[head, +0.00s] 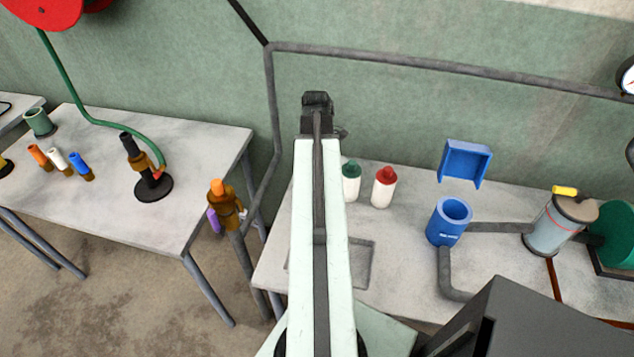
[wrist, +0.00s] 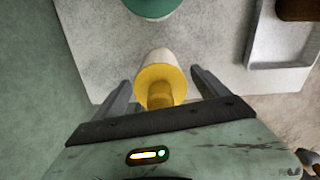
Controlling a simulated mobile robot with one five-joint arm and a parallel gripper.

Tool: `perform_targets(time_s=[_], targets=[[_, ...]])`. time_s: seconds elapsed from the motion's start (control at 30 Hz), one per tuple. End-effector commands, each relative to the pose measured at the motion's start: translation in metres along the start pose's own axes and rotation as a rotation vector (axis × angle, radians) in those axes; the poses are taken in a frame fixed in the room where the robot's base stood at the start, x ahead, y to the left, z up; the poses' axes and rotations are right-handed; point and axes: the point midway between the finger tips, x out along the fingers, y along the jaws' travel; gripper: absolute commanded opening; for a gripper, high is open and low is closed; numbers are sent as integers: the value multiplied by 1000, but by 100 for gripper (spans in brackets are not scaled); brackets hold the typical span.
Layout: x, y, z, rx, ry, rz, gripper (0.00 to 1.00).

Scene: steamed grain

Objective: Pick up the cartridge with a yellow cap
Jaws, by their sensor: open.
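The cartridge with a yellow cap (wrist: 160,80) shows in the wrist view, with a pale body and a yellow top facing the camera. It lies between the two fingers of my gripper (wrist: 161,79), with a visible gap on each side. The fingers are open and do not appear to touch it. How deep it sits between them I cannot tell. In the head view my gripper (head: 318,103) is raised near the back wall, and my arm seems to hide this cartridge.
A white cartridge with a green cap (head: 351,180) and one with a red cap (head: 384,187) stand right of my arm. The green cap (wrist: 152,7) is close ahead in the wrist view. A blue cup (head: 449,225) and a tank (head: 556,228) stand farther right.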

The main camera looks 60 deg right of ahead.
Motion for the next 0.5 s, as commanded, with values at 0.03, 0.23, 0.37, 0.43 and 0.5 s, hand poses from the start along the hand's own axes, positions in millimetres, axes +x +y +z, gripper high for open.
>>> perform_targets(time_s=[0.03, 0.23, 0.37, 0.43, 0.5], targets=[[-2, 0, 0, 0, 0, 0, 85], [-2, 0, 0, 0, 0, 0, 54], [-2, 0, 0, -1, 0, 0, 18], [-2, 0, -1, -1, 0, 0, 8], [-2, 0, -1, -1, 0, 0, 8]])
